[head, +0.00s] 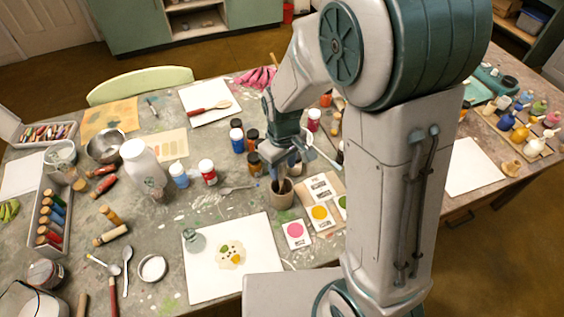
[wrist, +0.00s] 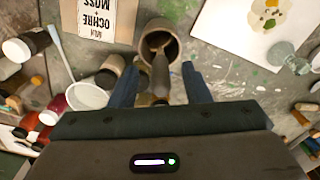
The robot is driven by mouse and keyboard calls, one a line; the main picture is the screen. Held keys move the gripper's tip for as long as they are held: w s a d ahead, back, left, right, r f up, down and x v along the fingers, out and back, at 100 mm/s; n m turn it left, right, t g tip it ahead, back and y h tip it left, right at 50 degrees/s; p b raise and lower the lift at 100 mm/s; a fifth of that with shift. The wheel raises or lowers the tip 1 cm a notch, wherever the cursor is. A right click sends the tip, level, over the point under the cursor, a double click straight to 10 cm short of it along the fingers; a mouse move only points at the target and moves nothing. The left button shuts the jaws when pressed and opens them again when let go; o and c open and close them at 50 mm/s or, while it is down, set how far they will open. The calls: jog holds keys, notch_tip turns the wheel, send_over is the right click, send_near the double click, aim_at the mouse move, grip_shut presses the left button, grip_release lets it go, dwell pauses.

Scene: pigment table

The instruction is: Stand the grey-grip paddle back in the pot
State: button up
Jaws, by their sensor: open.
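The pot (head: 281,198) is a beige-brown cup standing on the table under my gripper in the head view. It also shows at the top middle of the wrist view (wrist: 176,50). The paddle (wrist: 160,76) has its lower end inside the pot's mouth, and its grey grip sticks up out of it, tilted toward my gripper. My gripper (wrist: 160,72) is open, with one blue finger on each side of the grip and visible gaps to both. In the head view my gripper (head: 287,163) is just above the pot, and the paddle is largely hidden there.
A card marked OCHRE + MOSS (wrist: 96,15) lies close to the pot. Colour cards (head: 296,234) lie right of it, and a white sheet with a paint blot (head: 210,280) in front. Red-and-white (head: 207,172) and other paint bottles stand left and behind. A spoon (head: 238,189) lies left.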

notch_tip(320, 180, up, 14)
jog(key=shift+b, duration=0.35)
jog(key=shift+f, duration=0.1)
dwell(0.8)
